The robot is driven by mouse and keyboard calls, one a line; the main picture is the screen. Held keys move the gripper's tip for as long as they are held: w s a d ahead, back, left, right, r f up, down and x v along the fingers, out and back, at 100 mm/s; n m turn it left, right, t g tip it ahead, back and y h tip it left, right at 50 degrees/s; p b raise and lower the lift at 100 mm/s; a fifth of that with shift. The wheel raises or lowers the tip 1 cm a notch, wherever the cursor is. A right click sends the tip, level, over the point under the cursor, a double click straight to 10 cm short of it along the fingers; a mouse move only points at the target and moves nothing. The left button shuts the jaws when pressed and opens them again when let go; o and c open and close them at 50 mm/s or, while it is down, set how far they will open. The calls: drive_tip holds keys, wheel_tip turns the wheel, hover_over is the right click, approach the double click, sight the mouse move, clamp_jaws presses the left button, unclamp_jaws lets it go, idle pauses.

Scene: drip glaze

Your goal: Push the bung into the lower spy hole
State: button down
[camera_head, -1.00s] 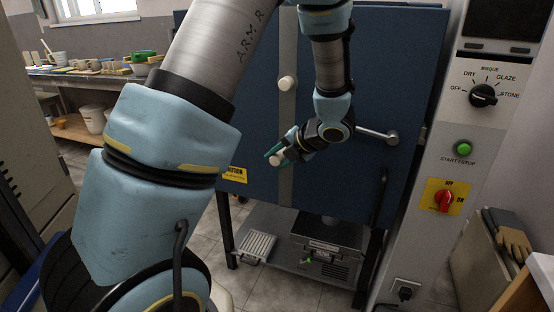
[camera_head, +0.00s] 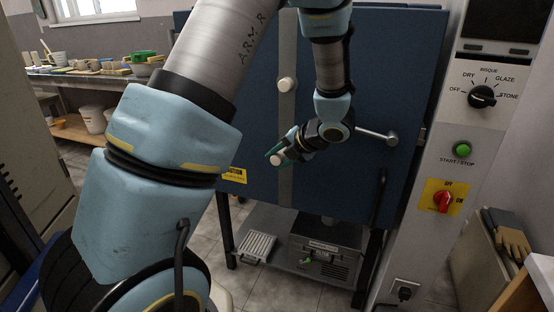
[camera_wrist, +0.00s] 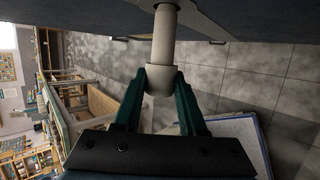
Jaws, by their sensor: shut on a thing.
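The bung (camera_wrist: 164,40) is a pale plug with a wider knob and a narrower shaft. My gripper (camera_wrist: 161,88) has its two green fingers shut on the knob. In the wrist view the shaft points away from the fingers to the kiln front at the top. In the head view my gripper (camera_head: 274,156) is at the lower part of the blue kiln door (camera_head: 230,80), with the bung's pale end (camera_head: 276,160) showing.
Another pale bung (camera_head: 287,84) sits higher on the grey strip. A door handle (camera_head: 378,137) juts out right of my wrist. The control panel (camera_head: 468,120) stands at the right. A grey box (camera_head: 325,262) is below the kiln.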

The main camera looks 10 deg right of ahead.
drive_tip(key=shift+w+d+p, duration=0.3)
drive_tip(key=shift+w+d, duration=0.05)
drive_tip(key=shift+w, duration=0.3)
drive_tip(key=shift+w+d+p, duration=0.25)
drive_tip(key=shift+w+d, duration=0.1)
drive_tip(key=shift+w, duration=0.25)
idle(0.4)
drive_tip(key=shift+s+a+b, duration=0.25)
drive_tip(key=shift+s+a, duration=0.2)
drive_tip(key=shift+s, duration=0.35)
drive_tip(key=shift+s+a+b, duration=0.25)
drive_tip(key=shift+s+a, duration=0.15)
drive_tip(key=shift+s, duration=0.35)
idle(0.4)
drive_tip(key=shift+w+d+p, duration=0.4)
drive_tip(key=shift+w+d, duration=0.05)
drive_tip(key=shift+w, duration=0.35)
drive_tip(key=shift+w+d+p, duration=0.35)
drive_tip(key=shift+w+d, duration=0.05)
drive_tip(key=shift+w, duration=0.4)
idle(0.6)
drive_tip(key=shift+s, duration=0.1)
drive_tip(key=shift+s+a+b, duration=0.25)
drive_tip(key=shift+s+a, duration=0.15)
drive_tip(key=shift+s, duration=0.35)
drive_tip(key=shift+s+a+b, duration=0.2)
drive_tip(key=shift+s+a, duration=0.2)
drive_tip(key=shift+s, duration=0.3)
drive_tip(key=shift+s, duration=0.1)
idle(0.6)
